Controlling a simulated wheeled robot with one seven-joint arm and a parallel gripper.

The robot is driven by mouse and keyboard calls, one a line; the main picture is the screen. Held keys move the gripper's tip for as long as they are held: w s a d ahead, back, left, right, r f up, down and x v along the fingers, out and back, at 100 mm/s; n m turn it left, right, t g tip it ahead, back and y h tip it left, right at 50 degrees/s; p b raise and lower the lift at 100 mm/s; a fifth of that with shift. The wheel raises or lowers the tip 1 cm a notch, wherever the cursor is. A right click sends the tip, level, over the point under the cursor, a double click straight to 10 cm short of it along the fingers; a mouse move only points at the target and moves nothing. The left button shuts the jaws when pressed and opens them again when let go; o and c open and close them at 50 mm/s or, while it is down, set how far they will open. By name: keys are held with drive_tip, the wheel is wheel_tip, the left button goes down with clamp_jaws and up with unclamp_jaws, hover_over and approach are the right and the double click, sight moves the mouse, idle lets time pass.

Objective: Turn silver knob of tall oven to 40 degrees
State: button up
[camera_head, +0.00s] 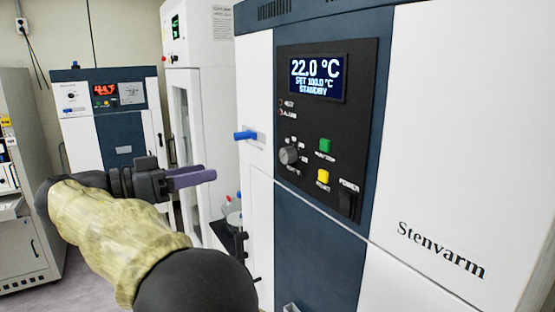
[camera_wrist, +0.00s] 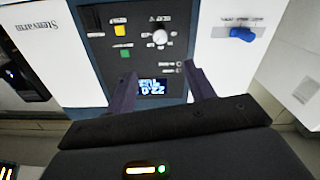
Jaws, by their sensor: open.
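The tall oven (camera_head: 410,120), labelled Stenvarm, stands at the right in the head view. Its silver knob (camera_head: 289,155) sits on the black control panel, below and left of the display (camera_head: 317,78). The display reads 22.0 °C, SET 100.0 °C, STANDBY. My gripper (camera_head: 210,176) is left of the panel, apart from the knob, with its purple fingers pointing right. In the wrist view the panel appears upside down. The knob (camera_wrist: 160,37) shows above the gap between the spread, empty fingers (camera_wrist: 160,72), and the display (camera_wrist: 153,86) shows between them.
A green button (camera_head: 325,146), a yellow button (camera_head: 323,177) and a black power switch (camera_head: 348,203) are close to the knob. A blue handle (camera_head: 245,135) sticks out left of the panel. Another oven (camera_head: 118,145) and a white cabinet (camera_head: 205,50) stand behind.

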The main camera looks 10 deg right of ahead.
sight(283, 157)
drive_tip(key=shift+d, duration=0.15)
drive_tip(key=p+x, duration=0.4)
drive_tip(key=x, duration=1.2)
drive_tip(key=shift+d+p, duration=0.2)
drive_tip(key=shift+p, duration=0.1)
drive_tip(key=shift+w+d+f, duration=0.1)
drive_tip(key=shift+w+d, duration=0.15)
drive_tip(key=shift+d, duration=0.2)
drive_tip(key=shift+c, duration=0.2)
drive_tip(key=c, duration=0.9)
